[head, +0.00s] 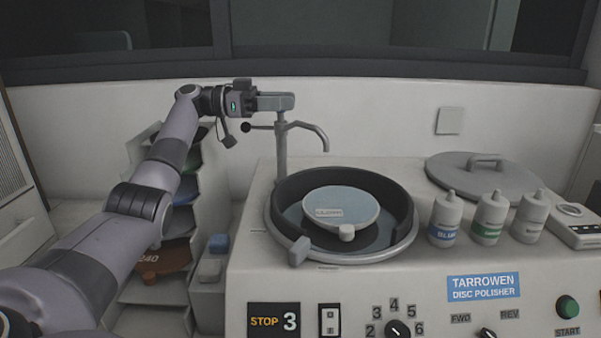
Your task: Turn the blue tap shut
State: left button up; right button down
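The tap (282,152) stands at the back left of the polisher's bowl. It is a grey upright post with a curved spout reaching right and a thin side lever ending in a black ball on the left. No clear blue shows on it. My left gripper (275,102) is level with the post's top, its grey block-like end pointing right and overlapping the post in the picture. I cannot tell whether it touches the tap, or whether its fingers are apart. The black ball sits just below the gripper's wrist. My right gripper is out of view.
The round bowl (402,243) holds a disc. Several white bottles (446,218) stand right of it, with a grey lid (476,178) behind. A rack of coloured discs (205,200) stands left, partly behind my arm. The wall is close behind the tap.

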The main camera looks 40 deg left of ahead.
pick_arm(q)
jog(key=shift+f+n+t+y+b, duration=0.1)
jog(key=shift+n+t+y+b, duration=0.2)
jog(key=shift+n+t+y, duration=0.25)
